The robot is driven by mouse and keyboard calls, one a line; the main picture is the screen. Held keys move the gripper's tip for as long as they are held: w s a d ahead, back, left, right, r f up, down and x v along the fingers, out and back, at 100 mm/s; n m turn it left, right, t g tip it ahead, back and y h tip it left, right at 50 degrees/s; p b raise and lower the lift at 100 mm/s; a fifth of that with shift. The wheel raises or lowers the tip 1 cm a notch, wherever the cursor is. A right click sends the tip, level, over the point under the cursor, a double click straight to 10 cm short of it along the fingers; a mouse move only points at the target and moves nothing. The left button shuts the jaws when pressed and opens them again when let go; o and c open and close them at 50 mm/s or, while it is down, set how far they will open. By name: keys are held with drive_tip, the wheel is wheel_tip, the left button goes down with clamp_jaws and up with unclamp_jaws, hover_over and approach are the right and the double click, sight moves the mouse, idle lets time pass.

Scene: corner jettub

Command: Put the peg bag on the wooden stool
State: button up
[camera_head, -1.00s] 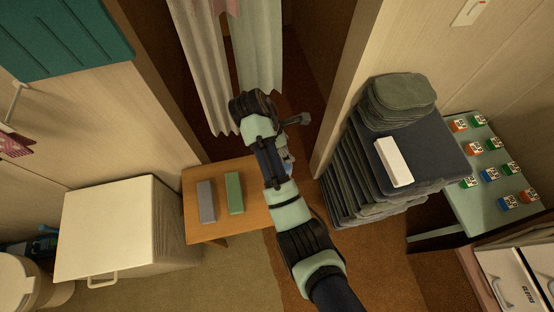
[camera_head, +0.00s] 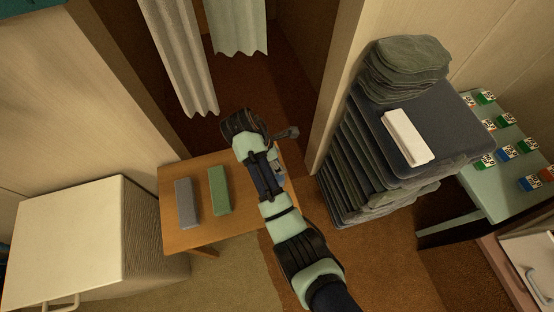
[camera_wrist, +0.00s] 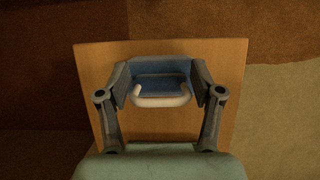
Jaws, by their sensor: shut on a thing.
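My gripper (camera_wrist: 160,88) is shut on a blue thing with a white rim, which looks like the peg bag (camera_wrist: 160,73). The bag sits between the two fingers in the wrist view, over the wooden stool (camera_wrist: 220,62). I cannot tell whether it touches the stool top. In the head view the stool (camera_head: 175,238) stands at centre left, with my arm across its right end. The bag is mostly hidden there behind my wrist.
A grey block (camera_head: 186,203) and a green block (camera_head: 219,190) lie on the stool. A white cabinet (camera_head: 75,240) stands to its left. A stack of dark folded cloth (camera_head: 365,160) bearing a white block (camera_head: 406,138) stands right. Curtains (camera_head: 180,60) hang behind.

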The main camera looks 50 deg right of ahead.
drive_tip(key=o, duration=1.6)
drive_tip(key=shift+c, duration=0.2)
drive_tip(key=p+v, duration=0.8)
drive_tip(key=v, duration=0.4)
drive_tip(key=shift+p, duration=0.35)
drive_tip(key=shift+d+r, duration=0.1)
drive_tip(key=shift+r, duration=0.05)
